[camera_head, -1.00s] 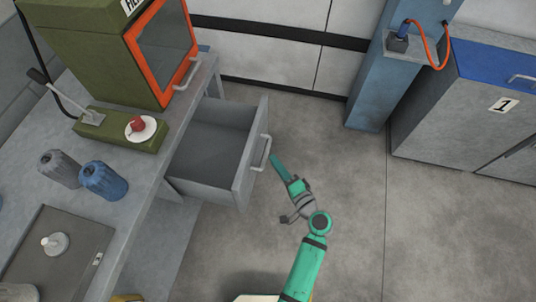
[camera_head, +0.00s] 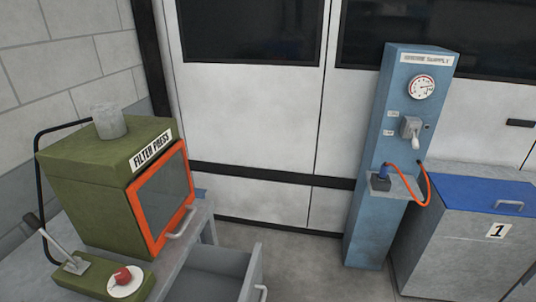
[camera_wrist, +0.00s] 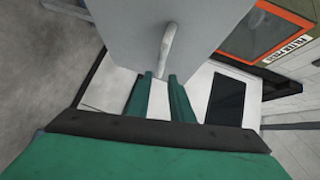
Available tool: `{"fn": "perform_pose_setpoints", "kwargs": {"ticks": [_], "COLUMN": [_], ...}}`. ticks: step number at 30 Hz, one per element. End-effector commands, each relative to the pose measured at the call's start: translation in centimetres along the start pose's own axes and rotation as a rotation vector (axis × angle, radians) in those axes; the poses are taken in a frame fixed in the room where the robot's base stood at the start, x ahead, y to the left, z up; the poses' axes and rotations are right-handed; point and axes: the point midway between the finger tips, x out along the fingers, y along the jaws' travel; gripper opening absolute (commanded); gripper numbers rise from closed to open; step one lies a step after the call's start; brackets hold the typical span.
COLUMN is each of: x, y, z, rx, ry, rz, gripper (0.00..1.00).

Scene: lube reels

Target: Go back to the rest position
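My gripper (camera_wrist: 160,78) shows in the wrist view, with its two green fingers apart and nothing between them. Past the fingertips is the grey front of the open drawer (camera_wrist: 205,25) with its bar handle (camera_wrist: 168,45). I cannot tell the gap between the fingertips and the handle, but the fingers are not closed around it. The head view shows the same drawer (camera_head: 258,272) pulled out of the bench at the bottom. My arm and gripper are outside the head view.
The green filter press (camera_head: 95,190) with an orange-framed door stands on the bench at left. A control box with a red button (camera_head: 123,276) is in front of it. A blue grease supply column (camera_head: 372,235) and a blue-lidded cabinet (camera_head: 460,235) stand at right. Some floor (camera_head: 310,265) between is clear.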

Motion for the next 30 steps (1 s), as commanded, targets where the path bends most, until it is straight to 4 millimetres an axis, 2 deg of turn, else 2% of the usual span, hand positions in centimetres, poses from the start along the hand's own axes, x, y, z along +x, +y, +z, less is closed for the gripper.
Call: {"fn": "perform_pose_setpoints", "kwargs": {"ticks": [5, 9, 12, 16, 20, 23, 30], "x": [-1.8, -4.9, -7.5, -11.2, -14.6, -17.0, -21.4], "y": [3.3, 6.6, 8.0, 8.3, 7.1, 5.3, -1.8], "z": [2.4, 5.1, 6.8, 8.6, 10.3, 11.5, 14.5], "rx": [-0.055, -0.169, -0.271, -0.420, -0.584, -0.717, -1.037], "ry": [0.044, 0.106, 0.147, 0.194, 0.229, 0.252, 0.285], "rz": [0.124, 0.280, 0.375, 0.473, 0.540, 0.570, 0.563], "gripper": [0.20, 0.20, 0.20, 0.20, 0.20, 0.20, 0.20]}}
